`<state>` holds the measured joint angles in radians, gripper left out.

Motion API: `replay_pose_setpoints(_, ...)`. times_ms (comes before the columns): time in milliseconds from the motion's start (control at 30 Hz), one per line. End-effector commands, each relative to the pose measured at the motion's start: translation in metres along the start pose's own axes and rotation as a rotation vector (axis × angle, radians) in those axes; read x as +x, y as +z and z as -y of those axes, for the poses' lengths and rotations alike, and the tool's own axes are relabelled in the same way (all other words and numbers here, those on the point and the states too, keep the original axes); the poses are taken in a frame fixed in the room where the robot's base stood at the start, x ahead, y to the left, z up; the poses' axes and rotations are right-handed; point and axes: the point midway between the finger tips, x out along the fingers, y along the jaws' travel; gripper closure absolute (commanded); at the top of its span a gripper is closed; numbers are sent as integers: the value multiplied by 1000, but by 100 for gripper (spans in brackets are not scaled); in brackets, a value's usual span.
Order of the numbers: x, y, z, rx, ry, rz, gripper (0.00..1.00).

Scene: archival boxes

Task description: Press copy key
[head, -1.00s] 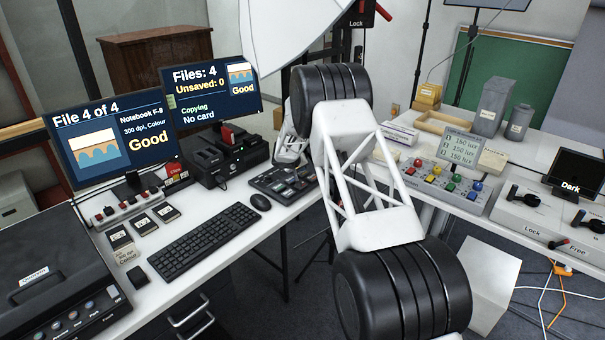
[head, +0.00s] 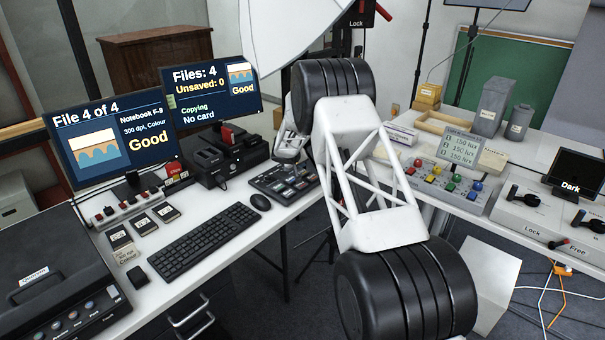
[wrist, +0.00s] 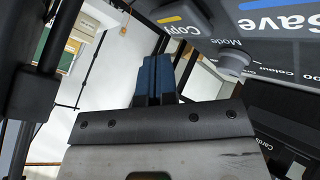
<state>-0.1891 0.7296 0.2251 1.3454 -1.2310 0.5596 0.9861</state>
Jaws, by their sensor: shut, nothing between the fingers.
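The key panel (head: 284,182) is a dark grey unit with rows of keys, lying on the near-right part of the left desk in the head view. In the wrist view the panel (wrist: 285,50) appears tilted, with large "Save" and "Copy" lettering and a grey Mode knob (wrist: 234,62). The Copy label (wrist: 172,28) is at the upper middle, with a yellow-orange mark above it. My gripper (wrist: 155,62) is shut and empty, its blue fingertips just below and left of that label; I cannot tell whether they touch the panel. In the head view my fingertips cannot be made out.
The right monitor (head: 210,92) reads "Copying" and "No card"; the left monitor (head: 112,140) reads "Good". A gap separates this desk from the right bench.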

Motion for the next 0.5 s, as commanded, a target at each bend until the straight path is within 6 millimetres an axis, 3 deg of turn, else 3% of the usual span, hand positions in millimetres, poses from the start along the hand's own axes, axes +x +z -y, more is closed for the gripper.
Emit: replay_pose_setpoints(500,-25,-18,-18,1,0,0,100)
